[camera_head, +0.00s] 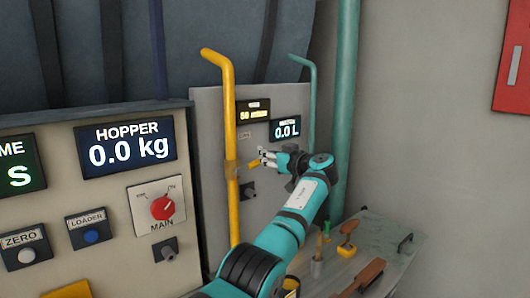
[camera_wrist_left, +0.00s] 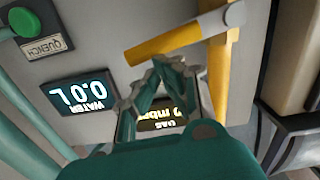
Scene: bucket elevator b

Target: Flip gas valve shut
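The gas valve has a yellow lever (camera_head: 253,163) on the upright yellow gas pipe (camera_head: 232,150). In the left wrist view the lever (camera_wrist_left: 178,40) sticks out sideways from the pipe (camera_wrist_left: 218,70), across it, with a grey piece at the pipe end. My left gripper (camera_head: 265,155) is at the lever's free end, just right of the pipe. In the wrist view its fingertips (camera_wrist_left: 168,64) come together beside the lever, with nothing seen between them. I cannot tell whether they touch the lever. My right gripper is out of view.
Behind the gripper is a grey panel with a gas display (camera_head: 253,111) and a water display (camera_head: 286,129) reading 0.0 L. A teal pipe (camera_head: 312,100) stands to the right. The hopper panel (camera_head: 110,240) is at left. A bench (camera_head: 385,235) with tools lies below right.

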